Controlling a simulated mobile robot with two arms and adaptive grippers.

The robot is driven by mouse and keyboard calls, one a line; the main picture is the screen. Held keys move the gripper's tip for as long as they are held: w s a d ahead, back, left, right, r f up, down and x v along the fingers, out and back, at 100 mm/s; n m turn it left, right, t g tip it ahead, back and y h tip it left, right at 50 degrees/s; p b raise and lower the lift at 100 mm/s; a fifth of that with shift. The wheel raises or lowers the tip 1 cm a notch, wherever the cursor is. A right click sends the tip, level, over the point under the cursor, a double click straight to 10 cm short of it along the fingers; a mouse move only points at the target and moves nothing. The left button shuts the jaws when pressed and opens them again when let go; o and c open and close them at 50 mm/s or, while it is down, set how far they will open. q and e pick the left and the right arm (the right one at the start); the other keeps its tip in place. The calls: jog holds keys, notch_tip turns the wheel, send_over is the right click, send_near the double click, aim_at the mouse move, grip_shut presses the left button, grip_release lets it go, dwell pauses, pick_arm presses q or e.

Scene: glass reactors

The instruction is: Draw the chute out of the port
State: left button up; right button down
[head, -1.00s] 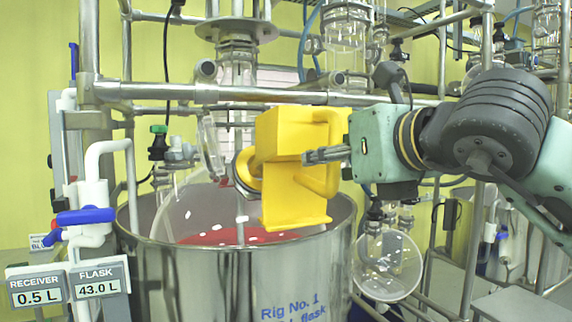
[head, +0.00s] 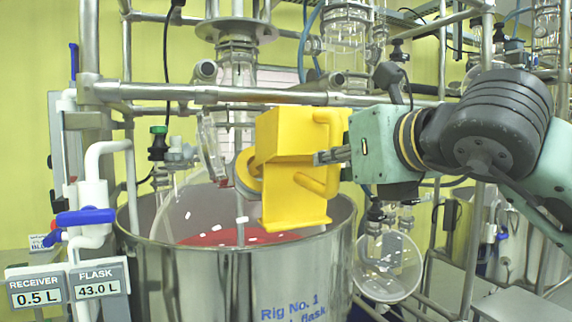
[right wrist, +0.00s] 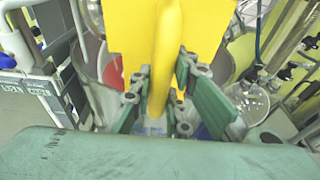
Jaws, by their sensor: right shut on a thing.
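The yellow chute (head: 288,165) stands over the steel vessel, with a broad body, a flat flange at its lower end and a handle bar on its right. Its round spout end points left and meets the port (head: 245,175) on the glass flask (head: 190,210); how deep it sits is hidden. My right gripper (head: 322,157) is at the handle from the right, shut on it. In the right wrist view the fingers (right wrist: 160,88) lie on both sides of the yellow handle bar (right wrist: 165,50). My left gripper is not in view.
The steel vessel (head: 240,285) surrounds the flask, which holds red contents. A horizontal metal rail (head: 200,92) runs just above the chute. Tilted glass (head: 211,150) stands close left of the spout. A round glass vessel (head: 388,268) hangs below my right arm.

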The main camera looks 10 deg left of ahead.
aim_at(340, 126)
jog(key=shift+w+a+r+g+h+p, duration=0.1)
jog(key=shift+r+g+h+p, duration=0.1)
jog(key=shift+r+p, duration=0.75)
jog(key=shift+w+a+r+g+h+p, duration=0.1)
jog(key=shift+r+g+p, duration=0.1)
jog(key=shift+r+p, duration=0.65)
dwell(0.7)
jog(key=shift+s+d+f, duration=0.15)
dwell(0.5)
jog(key=shift+s+d+r, duration=0.35)
jog(key=shift+s+r, duration=0.1)
jog(key=shift+r, duration=0.05)
jog(key=shift+s+d+r, duration=0.1)
jog(key=shift+s+r, duration=0.05)
jog(key=shift+r, duration=0.05)
jog(key=shift+s+d+r, duration=0.7)
jog(key=shift+s+r, duration=0.3)
jog(key=shift+s+d+r, duration=0.15)
dwell(0.5)
